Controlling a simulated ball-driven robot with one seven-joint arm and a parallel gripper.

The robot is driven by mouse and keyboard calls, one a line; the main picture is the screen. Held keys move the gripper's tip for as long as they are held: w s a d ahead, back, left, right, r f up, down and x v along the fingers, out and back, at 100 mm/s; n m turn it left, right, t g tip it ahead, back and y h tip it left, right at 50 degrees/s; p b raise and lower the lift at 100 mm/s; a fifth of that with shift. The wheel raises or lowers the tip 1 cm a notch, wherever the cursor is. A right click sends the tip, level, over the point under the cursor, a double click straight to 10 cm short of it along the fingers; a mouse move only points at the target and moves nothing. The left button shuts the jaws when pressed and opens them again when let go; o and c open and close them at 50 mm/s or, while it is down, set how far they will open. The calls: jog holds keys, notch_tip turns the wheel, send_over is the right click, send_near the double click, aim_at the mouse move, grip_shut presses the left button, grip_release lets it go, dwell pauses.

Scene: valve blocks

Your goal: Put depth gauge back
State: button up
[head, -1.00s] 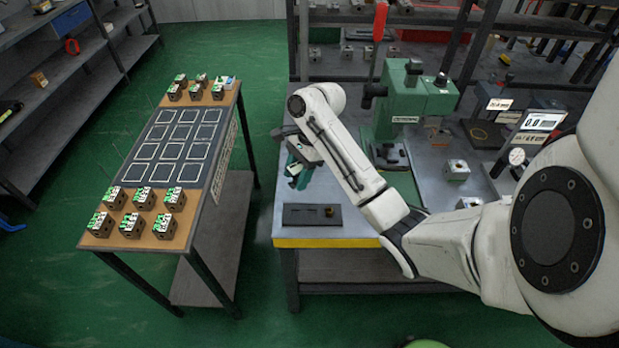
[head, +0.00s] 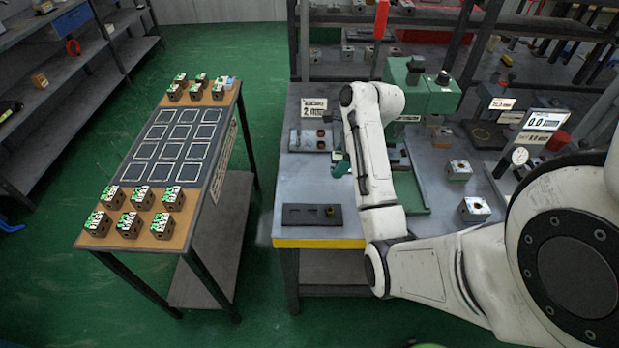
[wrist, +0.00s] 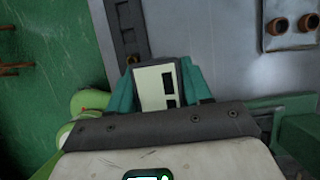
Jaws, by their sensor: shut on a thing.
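In the wrist view, the depth gauge (wrist: 152,88) is a pale block with dark windows. It sits between the teal fingers of my gripper (wrist: 165,85), which is shut on it. In the head view, my gripper (head: 341,166) is over the grey bench, mostly behind my arm, and the gauge cannot be made out there. A dark flat holder (head: 300,214) with a small brass piece lies at the bench's front left, nearer the camera than my gripper.
A green press (head: 405,95) stands behind my arm. Metal blocks (head: 474,208) sit at right. A side table (head: 205,195) with several valve blocks stands left across a gap.

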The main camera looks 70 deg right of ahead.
jog(key=w+d+f+b, duration=0.2)
jog(key=w+f+b, duration=0.2)
jog(key=w+b, duration=0.15)
send_near(304, 179)
jog(key=shift+w+a+f+p, duration=0.4)
jog(key=shift+w+a+f, duration=0.15)
jog(key=shift+a, duration=0.1)
jog(key=shift+w+d+f, duration=0.15)
jog(key=shift+w+f, duration=0.15)
jog(key=shift+f, duration=0.1)
jog(key=shift+w+f, duration=0.15)
jog(key=shift+f, duration=1.55)
jog(key=shift+f, duration=0.1)
jog(key=o, duration=1.2)
jog(key=shift+o, duration=0.2)
jog(key=v, duration=1.2)
